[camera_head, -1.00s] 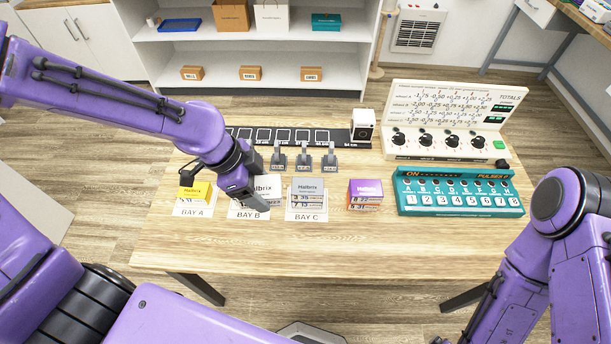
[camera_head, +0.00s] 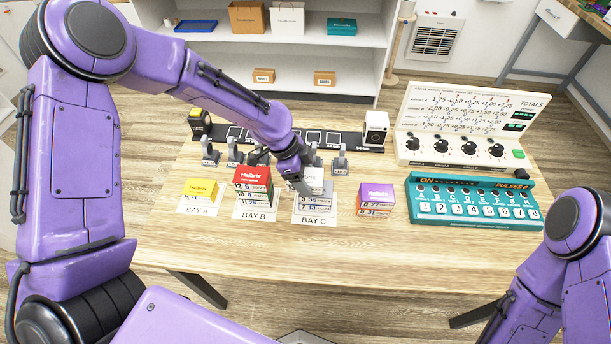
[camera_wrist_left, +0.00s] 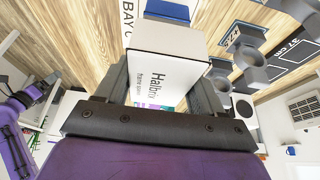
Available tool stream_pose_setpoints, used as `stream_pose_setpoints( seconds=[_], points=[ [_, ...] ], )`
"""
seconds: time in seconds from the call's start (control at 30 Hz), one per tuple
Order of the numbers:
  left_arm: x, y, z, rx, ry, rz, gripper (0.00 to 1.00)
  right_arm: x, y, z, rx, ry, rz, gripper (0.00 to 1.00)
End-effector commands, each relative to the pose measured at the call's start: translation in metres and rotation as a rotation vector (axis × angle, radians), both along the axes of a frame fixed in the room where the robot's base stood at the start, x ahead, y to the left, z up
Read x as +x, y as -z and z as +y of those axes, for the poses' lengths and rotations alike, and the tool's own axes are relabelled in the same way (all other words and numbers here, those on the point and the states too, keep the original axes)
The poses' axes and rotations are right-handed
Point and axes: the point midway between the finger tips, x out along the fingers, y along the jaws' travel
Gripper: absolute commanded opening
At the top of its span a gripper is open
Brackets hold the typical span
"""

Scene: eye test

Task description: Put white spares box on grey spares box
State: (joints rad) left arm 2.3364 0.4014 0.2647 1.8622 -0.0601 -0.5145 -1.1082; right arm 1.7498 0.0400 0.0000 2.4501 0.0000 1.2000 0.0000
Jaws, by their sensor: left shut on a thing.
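The white spares box (camera_head: 316,184) is in my left gripper (camera_head: 302,184) over the stack at BAY C, partly hidden by the fingers. In the left wrist view the white box (camera_wrist_left: 165,76), marked Halbrix, sits between both fingers. Below it in the head view is the grey spares box (camera_head: 315,200), its top hidden by the white box. The white box appears upright and lined up over it. I cannot tell whether the two touch.
A stack topped by a red box (camera_head: 253,176) stands at BAY B, left of BAY C. A yellow box (camera_head: 201,188) is at BAY A. A purple box (camera_head: 377,194) stands right of BAY C. Grey posts (camera_head: 340,160) stand behind. The table front (camera_head: 330,255) is clear.

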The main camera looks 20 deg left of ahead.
Motion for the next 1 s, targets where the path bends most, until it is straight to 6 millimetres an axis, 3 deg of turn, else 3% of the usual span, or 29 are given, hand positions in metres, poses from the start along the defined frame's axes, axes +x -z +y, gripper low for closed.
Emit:
stream_pose_setpoints(
  seconds=[0.43, 0.47, 0.5, 0.53, 0.8, 1.0],
  points=[
    [0.000, 0.014, 0.000, 0.000, -0.001, -0.002, 0.29, 0.000, -0.002, 0.000, 0.000, 0.000, 0.000, 0.94],
    [0.000, 0.013, 0.000, 0.000, -0.001, -0.002, 0.78, 0.000, -0.003, 0.000, 0.000, 0.000, 0.000, 0.94],
    [0.000, 0.012, 0.000, 0.000, -0.001, -0.002, 0.91, 0.000, -0.003, 0.000, 0.000, 0.000, 0.000, 0.94],
    [0.000, 0.012, 0.000, 0.000, -0.001, -0.002, 0.94, 0.000, -0.003, 0.000, 0.000, 0.000, 0.000, 0.94],
    [0.000, 0.010, 0.000, -0.001, -0.002, -0.002, 0.94, 0.000, -0.004, 0.000, 0.000, 0.000, 0.000, 0.94],
    [-0.002, -0.016, 0.011, -0.003, -0.003, -0.008, 0.94, 0.000, 0.002, 0.000, 0.000, 0.000, 0.000, 0.94]
  ],
)
